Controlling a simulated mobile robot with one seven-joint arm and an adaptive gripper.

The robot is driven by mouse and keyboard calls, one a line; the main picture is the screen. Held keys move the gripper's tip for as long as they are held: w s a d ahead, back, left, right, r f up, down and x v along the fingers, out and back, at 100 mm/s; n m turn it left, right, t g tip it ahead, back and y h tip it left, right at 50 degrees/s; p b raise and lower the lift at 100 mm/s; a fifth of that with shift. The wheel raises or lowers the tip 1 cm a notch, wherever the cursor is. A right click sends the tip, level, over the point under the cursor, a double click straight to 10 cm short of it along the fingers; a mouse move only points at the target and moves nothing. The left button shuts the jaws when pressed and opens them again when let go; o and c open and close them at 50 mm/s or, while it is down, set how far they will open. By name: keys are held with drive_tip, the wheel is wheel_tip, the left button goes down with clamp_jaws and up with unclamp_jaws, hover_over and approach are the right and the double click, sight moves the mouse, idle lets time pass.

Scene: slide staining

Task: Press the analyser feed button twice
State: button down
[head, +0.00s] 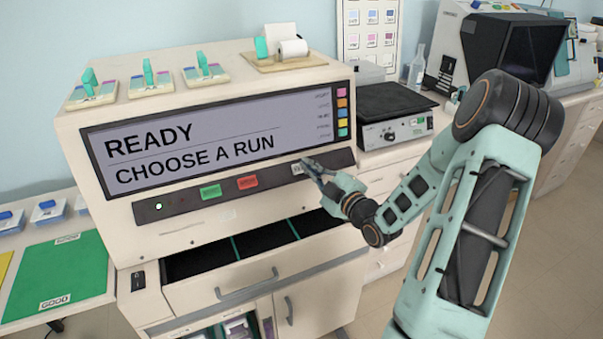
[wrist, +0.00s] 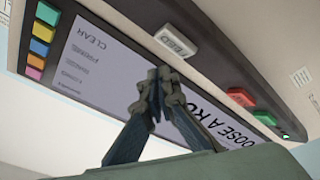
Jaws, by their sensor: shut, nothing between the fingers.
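The analyser (head: 135,75) is a large cream machine with a screen (head: 215,135) reading "READY CHOOSE A RUN". Its pale feed button (wrist: 177,42), marked "FEED", sits on the dark strip under the screen. In the head view the button (head: 297,170) is partly hidden by my fingers. My gripper (head: 307,166) is shut and empty, with its fingertips close to the button. In the wrist view the closed fingertips (wrist: 164,72) show just beside the button's edge. I cannot tell whether they touch it.
A green button (head: 210,192) and a red button (head: 247,182) share the strip. Open dark compartments (head: 265,238) lie below it. Slide holders (head: 150,80) and a paper roll (head: 292,47) stand on top. A hotplate-like device (head: 395,115) stands behind, to the right.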

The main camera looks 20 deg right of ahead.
drive_tip(key=shift+w+f+b, duration=0.5)
drive_tip(key=shift+w+f, duration=0.15)
drive_tip(key=shift+w+f, duration=0.1)
drive_tip(key=shift+f, duration=0.05)
idle(1.0)
drive_tip(key=shift+w+a+f+b, duration=0.1)
drive_tip(key=shift+w+f+b, duration=0.1)
drive_tip(key=shift+b, duration=0.5)
drive_tip(key=shift+w+f+b, duration=0.2)
drive_tip(key=shift+w+b, duration=0.05)
drive_tip(key=shift+b, duration=0.2)
drive_tip(key=shift+s+r, duration=0.1)
idle(0.6)
drive_tip(key=shift+s+r, duration=0.45)
drive_tip(key=shift+r, duration=0.1)
